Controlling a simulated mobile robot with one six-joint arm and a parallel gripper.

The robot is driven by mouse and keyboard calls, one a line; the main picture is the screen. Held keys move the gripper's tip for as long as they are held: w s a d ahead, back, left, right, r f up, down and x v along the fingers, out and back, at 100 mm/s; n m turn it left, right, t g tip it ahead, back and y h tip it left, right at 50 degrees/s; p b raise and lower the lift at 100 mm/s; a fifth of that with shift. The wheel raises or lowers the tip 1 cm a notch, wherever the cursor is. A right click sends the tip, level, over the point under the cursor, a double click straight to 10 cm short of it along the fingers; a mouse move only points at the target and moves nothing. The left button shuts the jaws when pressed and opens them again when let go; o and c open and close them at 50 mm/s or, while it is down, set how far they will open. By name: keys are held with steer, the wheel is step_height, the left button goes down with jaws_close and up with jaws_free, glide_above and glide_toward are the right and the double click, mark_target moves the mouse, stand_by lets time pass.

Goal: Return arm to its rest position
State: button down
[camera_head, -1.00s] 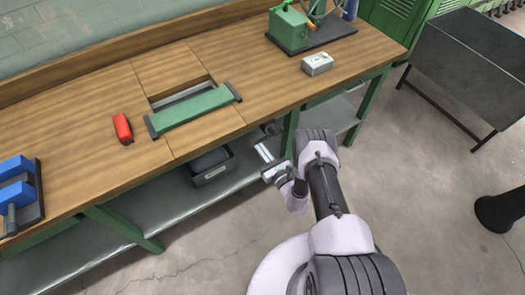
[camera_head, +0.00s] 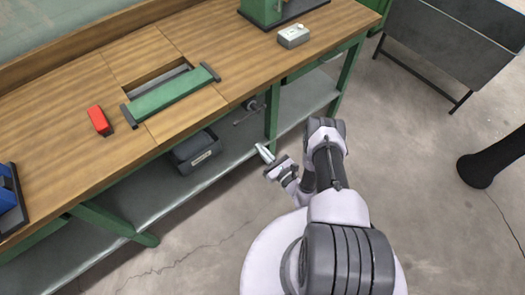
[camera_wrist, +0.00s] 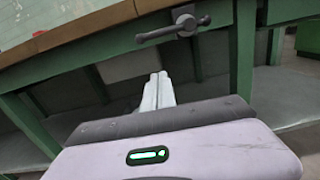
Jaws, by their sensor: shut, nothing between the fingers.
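My gripper (camera_head: 265,154) is in the middle of the head view, in front of the workbench's front edge and below the level of its top. Its two pale fingers are together with nothing between them. They also show in the wrist view (camera_wrist: 158,90), pointing toward the bench's underside. My arm is folded back close over my white base.
The wooden workbench (camera_head: 70,120) carries a red object (camera_head: 98,120), a green bar (camera_head: 170,95) over a recess and a small grey box (camera_head: 293,36). A vise handle (camera_wrist: 172,30) juts from the bench's front. A dark bin (camera_head: 196,152) sits on the lower shelf.

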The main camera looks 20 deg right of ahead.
steer(key=w+a+r+n+g+y+b, duration=0.1)
steer(key=w+a+r+n+g+y, duration=0.2)
steer(key=r, duration=0.5)
steer(key=w+a+r+n+g+y, duration=0.2)
steer(key=a+r+n+y, duration=0.3)
steer(key=r, duration=0.3)
steer(key=s+a+r+n+g+y+b, duration=0.1)
steer(key=s+a+r+n+g, duration=0.1)
steer(key=a+r+n+g, duration=0.3)
steer(key=s+a+r+n+g+y+b, duration=0.1)
steer(key=s+r+n+g+y, duration=0.15)
steer(key=r, duration=0.55)
steer(key=s+a+r+n+g+h+b, duration=0.1)
steer(key=s+r+n+g+h, duration=0.25)
steer(key=s, duration=0.35)
steer(key=s+a+r+n+g+h, duration=0.2)
steer(key=s+r+n+h, duration=0.25)
steer(key=s, duration=0.35)
steer(key=s+d+r+n+t+h+b, duration=0.2)
steer(key=s+d+r+n+t+h, duration=0.2)
steer(key=s+d+n+t+h, duration=0.1)
steer(key=s+d+t+h, duration=0.1)
steer(key=s+d+h, duration=0.1)
steer(key=s+d, duration=0.1)
steer(key=shift+s+d+r, duration=0.3)
steer(key=shift+s+r, duration=0.05)
steer(key=shift+s, duration=0.15)
